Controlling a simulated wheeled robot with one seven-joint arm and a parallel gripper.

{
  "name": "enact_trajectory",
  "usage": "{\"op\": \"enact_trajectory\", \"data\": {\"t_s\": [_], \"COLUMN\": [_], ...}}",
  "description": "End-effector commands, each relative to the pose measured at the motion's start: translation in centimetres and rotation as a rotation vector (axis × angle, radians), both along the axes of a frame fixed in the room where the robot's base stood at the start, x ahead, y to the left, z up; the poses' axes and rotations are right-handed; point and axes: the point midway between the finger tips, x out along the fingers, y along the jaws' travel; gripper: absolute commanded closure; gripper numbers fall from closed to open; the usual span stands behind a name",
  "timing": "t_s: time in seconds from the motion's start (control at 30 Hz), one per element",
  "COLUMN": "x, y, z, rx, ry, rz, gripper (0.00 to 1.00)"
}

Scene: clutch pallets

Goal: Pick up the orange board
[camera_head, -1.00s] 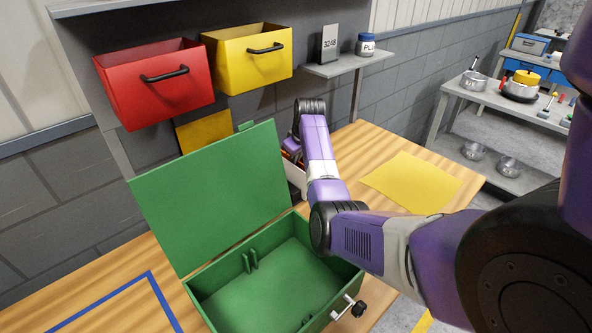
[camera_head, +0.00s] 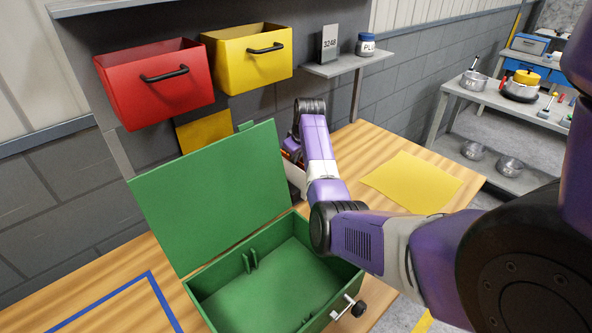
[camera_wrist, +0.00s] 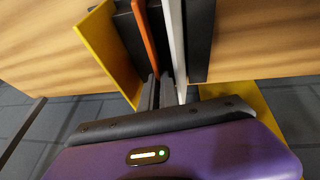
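The orange board (camera_wrist: 145,35) stands on edge in the wrist view, in a row with other boards. Its near end reaches down to the tips of my gripper (camera_wrist: 159,80). The two dark fingers are close together with a narrow gap, and the board's end lies at that gap. I cannot tell whether they press on it. In the head view my arm hides the gripper, and the orange board cannot be made out clearly behind the green box lid.
A yellow board (camera_wrist: 108,50) stands left of the orange one and a pale board (camera_wrist: 175,45) right of it. An open green box (camera_head: 197,290) stands in front on the wooden table. A yellow sheet (camera_head: 412,182) lies at right. Red (camera_head: 155,85) and yellow (camera_head: 247,60) bins hang above.

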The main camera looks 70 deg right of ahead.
Motion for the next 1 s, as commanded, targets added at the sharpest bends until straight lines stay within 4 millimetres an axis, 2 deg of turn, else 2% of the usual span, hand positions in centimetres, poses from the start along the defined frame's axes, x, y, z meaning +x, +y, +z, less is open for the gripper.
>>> {"op": "enact_trajectory", "data": {"t_s": [0.63,0.87,1.0], "x": [0.1,0.1,0.1], "y": [0.0,0.0,-0.1], "z": [0.4,3.1,6.0], "rx": [0.0,-0.001,-0.002], "ry": [-0.001,-0.002,-0.001], "rz": [0.0,0.0,0.0], "gripper": [1.0,1.0,1.0]}}
